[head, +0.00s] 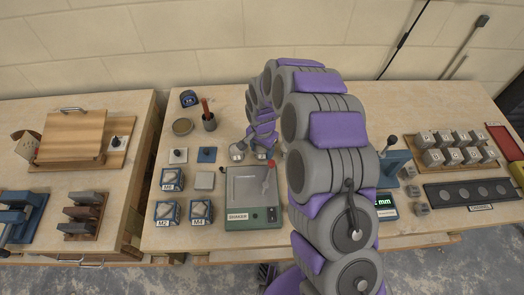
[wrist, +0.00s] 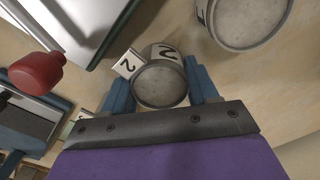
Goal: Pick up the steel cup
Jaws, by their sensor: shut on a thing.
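In the wrist view a round steel cup (wrist: 160,83) with a pale grey top sits between the two blue fingers of my gripper (wrist: 161,88). The fingers are shut on its sides. The cup's side carries a "2" mark, and a white tag (wrist: 129,64) marked "2" is beside it. A second, similar steel cup (wrist: 246,22) is at the upper right, apart from my gripper. In the head view the steel cups (head: 237,152) show small behind the shaker, and my arm hides much of the gripper there.
The green shaker (head: 252,200) with a red knob (head: 270,163) is close to the cups. Labelled blue-edged boxes (head: 171,179) stand to its left. A pot with a red-handled tool (head: 208,121) is at the back. A board of grey cubes (head: 459,150) is far right.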

